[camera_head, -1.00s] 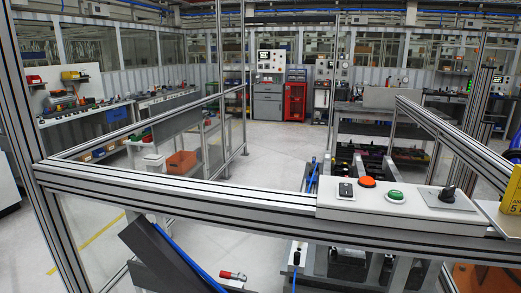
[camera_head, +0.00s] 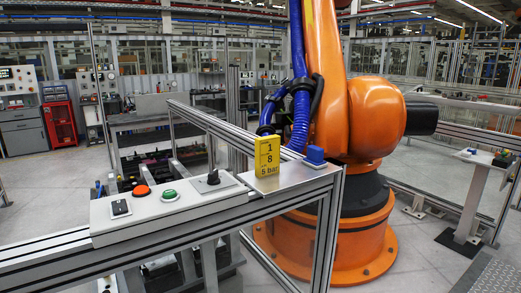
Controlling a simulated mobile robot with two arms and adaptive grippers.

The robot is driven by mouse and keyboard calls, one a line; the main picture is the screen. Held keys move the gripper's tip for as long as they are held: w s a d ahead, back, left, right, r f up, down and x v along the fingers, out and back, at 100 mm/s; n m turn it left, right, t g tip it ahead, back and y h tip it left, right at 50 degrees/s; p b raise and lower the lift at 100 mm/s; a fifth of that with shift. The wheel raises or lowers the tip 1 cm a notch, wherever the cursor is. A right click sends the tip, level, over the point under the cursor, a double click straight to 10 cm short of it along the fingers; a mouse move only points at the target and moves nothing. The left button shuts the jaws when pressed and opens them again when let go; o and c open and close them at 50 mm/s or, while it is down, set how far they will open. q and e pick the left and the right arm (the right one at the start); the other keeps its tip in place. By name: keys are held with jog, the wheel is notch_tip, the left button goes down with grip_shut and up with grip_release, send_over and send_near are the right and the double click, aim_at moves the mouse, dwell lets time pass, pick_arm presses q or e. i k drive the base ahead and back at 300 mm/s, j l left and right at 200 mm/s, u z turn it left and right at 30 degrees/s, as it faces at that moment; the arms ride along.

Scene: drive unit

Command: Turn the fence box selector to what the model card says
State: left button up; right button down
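The fence box (camera_head: 150,211) is a pale panel on top of the aluminium fence rail, left of centre. It carries a black rocker switch (camera_head: 120,208), an orange-red button (camera_head: 141,191), a green button (camera_head: 169,195) and, on a grey plate at its right end, the black selector knob (camera_head: 213,178). The selector's markings are too small to read. The yellow model card (camera_head: 267,164) stands upright right of the box and reads "1", "8", "5 bar". Neither of my grippers is in view.
A blue block (camera_head: 315,155) sits on the plate right of the card. A large orange robot arm (camera_head: 345,90) stands behind the fence on an orange base. A pedestal (camera_head: 471,200) with buttons is at the right. Fence rails (camera_head: 40,255) cross the front.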

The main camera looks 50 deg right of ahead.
aim_at(213, 180)
jog(key=z, duration=1.55)
